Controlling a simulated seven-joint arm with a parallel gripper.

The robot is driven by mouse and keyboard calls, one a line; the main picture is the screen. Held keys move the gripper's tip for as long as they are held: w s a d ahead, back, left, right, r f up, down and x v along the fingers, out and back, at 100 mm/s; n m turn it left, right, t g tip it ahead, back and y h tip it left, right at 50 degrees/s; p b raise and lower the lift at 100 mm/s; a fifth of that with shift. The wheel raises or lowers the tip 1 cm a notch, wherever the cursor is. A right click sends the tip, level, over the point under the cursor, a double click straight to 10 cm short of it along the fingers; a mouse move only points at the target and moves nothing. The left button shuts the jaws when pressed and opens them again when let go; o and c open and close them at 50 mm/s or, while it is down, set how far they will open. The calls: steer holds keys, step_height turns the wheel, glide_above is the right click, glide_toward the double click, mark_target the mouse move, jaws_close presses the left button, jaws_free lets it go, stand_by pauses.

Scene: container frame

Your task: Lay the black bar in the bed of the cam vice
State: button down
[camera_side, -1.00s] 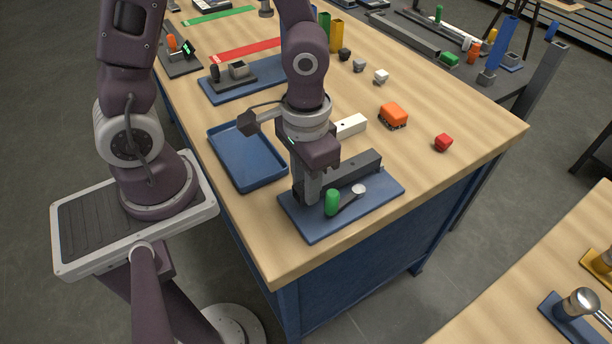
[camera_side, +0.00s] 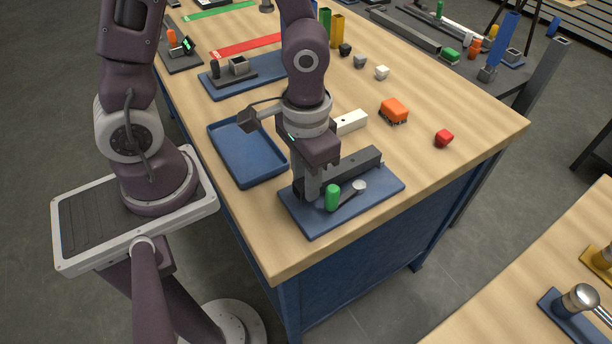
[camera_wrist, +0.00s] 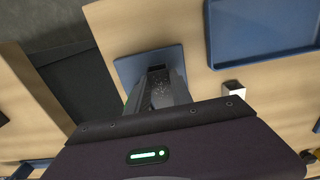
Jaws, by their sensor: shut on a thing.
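The cam vice stands on a blue base plate (camera_side: 318,222) at the near end of the bench. It has a long dark grey jaw block (camera_side: 358,164) and a lever with a green handle (camera_side: 332,197). My gripper (camera_side: 311,192) points down over the left part of the vice, with its fingers low beside the jaw block. It is shut on the black bar (camera_side: 299,187), which is mostly hidden by the fingers and jaw block. Whether the bar touches the bed cannot be told. In the wrist view, my gripper's body covers most of the vice; its blue plate (camera_wrist: 128,68) shows.
An empty blue tray (camera_side: 243,166) lies just left of the vice. A white block (camera_side: 350,122) lies behind it. Another blue-plated fixture (camera_side: 240,80) stands farther back. The bench edge is close in front.

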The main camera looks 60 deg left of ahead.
steer(key=shift+f, duration=0.85)
steer(key=c, duration=0.5)
jaws_free()
steer(key=shift+r, duration=3.5)
steer(key=s+a+r+t, duration=0.2)
steer(key=s+a+r, duration=0.1)
steer(key=r, duration=0.4)
steer(key=s+a+r+t, duration=0.3)
steer(key=s+r, duration=0.1)
steer(key=r, duration=0.3)
steer(key=shift+t, duration=0.3)
